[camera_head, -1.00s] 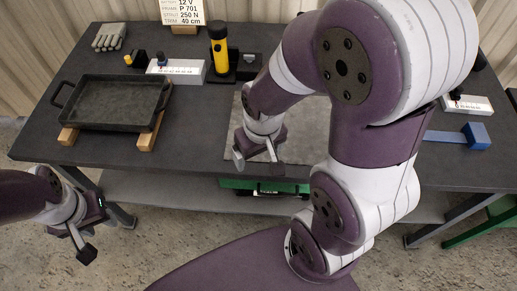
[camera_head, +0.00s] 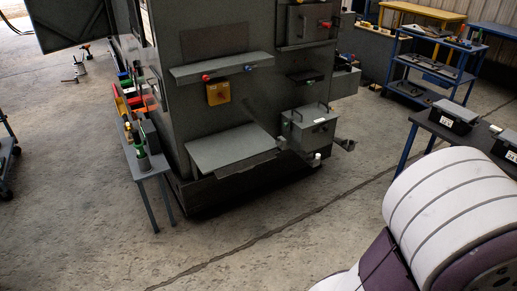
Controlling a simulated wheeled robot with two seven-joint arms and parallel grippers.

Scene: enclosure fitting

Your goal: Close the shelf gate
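A large dark grey enclosure (camera_head: 215,95) stands upright on the floor ahead, left of centre. A grey shelf (camera_head: 222,147) juts from the lower part of its front face. A dark strip (camera_head: 250,164) runs along part of the shelf's front edge. I cannot tell whether this strip is the shelf gate or how it stands. A dark door-like panel (camera_head: 70,20) stands out at the enclosure's upper left. Neither of my grippers is in view. Only a white and purple part of my arm shows at the lower right.
A narrow side table (camera_head: 155,168) with tools and coloured bins stands left of the enclosure. A grey box (camera_head: 310,127) is on the face right of the shelf. A blue tool cart (camera_head: 430,65) and a dark table (camera_head: 455,130) stand right. The concrete floor in front is clear.

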